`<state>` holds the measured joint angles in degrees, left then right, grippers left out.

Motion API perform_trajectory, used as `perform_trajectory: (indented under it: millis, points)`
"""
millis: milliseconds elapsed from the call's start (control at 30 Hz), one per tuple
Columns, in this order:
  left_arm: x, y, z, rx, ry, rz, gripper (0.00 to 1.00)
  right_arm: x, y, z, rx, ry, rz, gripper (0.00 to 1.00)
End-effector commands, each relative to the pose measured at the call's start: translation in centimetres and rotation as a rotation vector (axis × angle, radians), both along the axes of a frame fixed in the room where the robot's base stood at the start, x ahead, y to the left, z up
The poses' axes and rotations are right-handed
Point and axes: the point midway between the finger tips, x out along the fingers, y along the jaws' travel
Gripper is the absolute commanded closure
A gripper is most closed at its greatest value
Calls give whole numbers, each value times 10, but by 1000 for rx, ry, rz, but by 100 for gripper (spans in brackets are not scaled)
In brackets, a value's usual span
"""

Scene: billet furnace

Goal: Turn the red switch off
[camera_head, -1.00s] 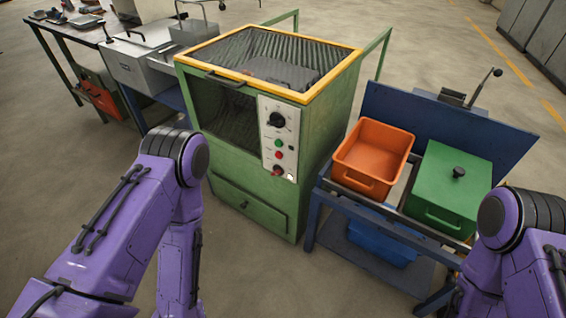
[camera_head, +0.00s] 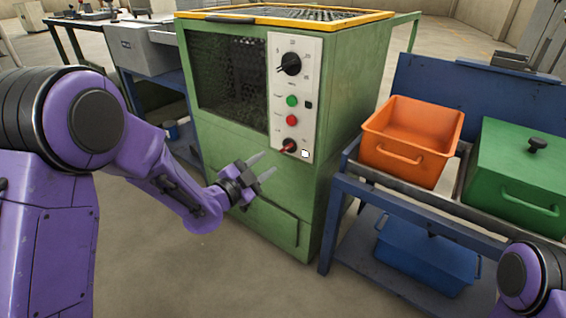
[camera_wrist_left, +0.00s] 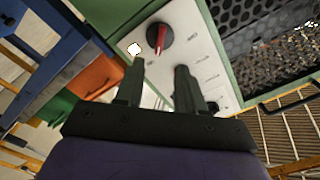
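The red switch (camera_head: 289,146) is a rotary knob with a red handle, low on the white control panel (camera_head: 312,75) of the green furnace. It also shows in the left wrist view (camera_wrist_left: 160,40), beyond and between the fingertips. My left gripper (camera_head: 267,167) is open and empty, its two fingers apart. It is in front of the furnace, a little below and left of the switch, and does not touch it. My right gripper is out of view; only part of my right arm shows at the lower right.
Above the switch are a red button (camera_head: 292,120), a green button (camera_head: 292,101) and a black dial (camera_head: 290,64). To the right, a blue bench holds an orange bin (camera_head: 412,140) and a green lidded box (camera_head: 515,170). A blue bin (camera_head: 425,255) sits below.

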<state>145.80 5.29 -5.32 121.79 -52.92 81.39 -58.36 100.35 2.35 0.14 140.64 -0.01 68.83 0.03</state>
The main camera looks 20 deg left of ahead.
Motion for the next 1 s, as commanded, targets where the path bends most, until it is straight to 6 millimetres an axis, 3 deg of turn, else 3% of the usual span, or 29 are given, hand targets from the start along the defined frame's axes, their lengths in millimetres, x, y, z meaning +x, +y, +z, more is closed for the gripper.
perform_trajectory:
  millis: [200,400,733,767,867,1000]
  points:
    - [47,-18,-2,0,2,-1,62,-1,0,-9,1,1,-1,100]
    - [76,-28,-2,-3,4,1,62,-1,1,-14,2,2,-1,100]
    - [83,-30,-1,-4,6,1,62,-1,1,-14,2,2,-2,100]
    - [83,-30,-1,-4,6,1,68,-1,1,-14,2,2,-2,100]
    - [83,-30,-1,-4,7,2,100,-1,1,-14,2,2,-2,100]
    - [83,-30,-1,-4,7,2,100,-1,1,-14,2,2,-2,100]
